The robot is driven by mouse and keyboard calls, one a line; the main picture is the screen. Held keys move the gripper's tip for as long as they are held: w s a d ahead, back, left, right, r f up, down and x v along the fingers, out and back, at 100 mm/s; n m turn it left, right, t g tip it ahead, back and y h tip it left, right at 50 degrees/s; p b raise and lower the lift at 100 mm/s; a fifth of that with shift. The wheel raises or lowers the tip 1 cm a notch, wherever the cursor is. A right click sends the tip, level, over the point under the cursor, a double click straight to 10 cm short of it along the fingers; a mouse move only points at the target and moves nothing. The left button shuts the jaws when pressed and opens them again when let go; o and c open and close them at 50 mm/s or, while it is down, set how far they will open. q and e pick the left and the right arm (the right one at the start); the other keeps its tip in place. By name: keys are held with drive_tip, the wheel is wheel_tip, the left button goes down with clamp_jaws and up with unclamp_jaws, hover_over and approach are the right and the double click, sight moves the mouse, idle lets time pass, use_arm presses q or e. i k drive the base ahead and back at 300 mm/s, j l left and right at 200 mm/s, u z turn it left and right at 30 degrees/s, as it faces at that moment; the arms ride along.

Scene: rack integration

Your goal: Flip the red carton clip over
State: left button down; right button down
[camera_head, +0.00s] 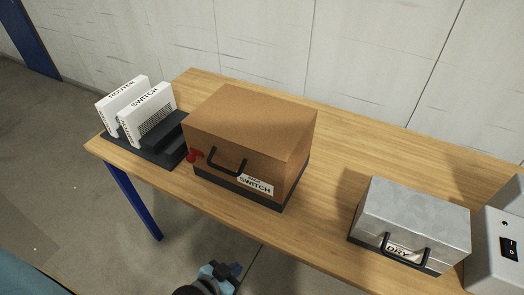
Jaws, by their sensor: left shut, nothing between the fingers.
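The red carton clip (195,156) is a small red piece at the left end of the front face of the brown carton (250,112), left of its black handle. It is too small to tell exactly how it sits. The carton is closed and has a white SWITCH label (256,185) low on its front. My left gripper (221,270), blue and black, is at the bottom edge of the view, in front of the table and well apart from the clip. It is shut and empty. My right gripper is out of view.
A dark rack (150,152) with white ROUTER (122,101) and SWITCH (147,112) boxes stands left of the carton. A grey metal case (415,212) and a light grey device (497,255) stand right. The wooden table (325,175) is bare between carton and case.

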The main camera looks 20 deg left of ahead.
sight(191, 158)
drive_tip(key=u, duration=0.8)
drive_tip(key=k+l+u, duration=0.1)
drive_tip(key=k+l, duration=0.1)
drive_tip(key=k, duration=0.1)
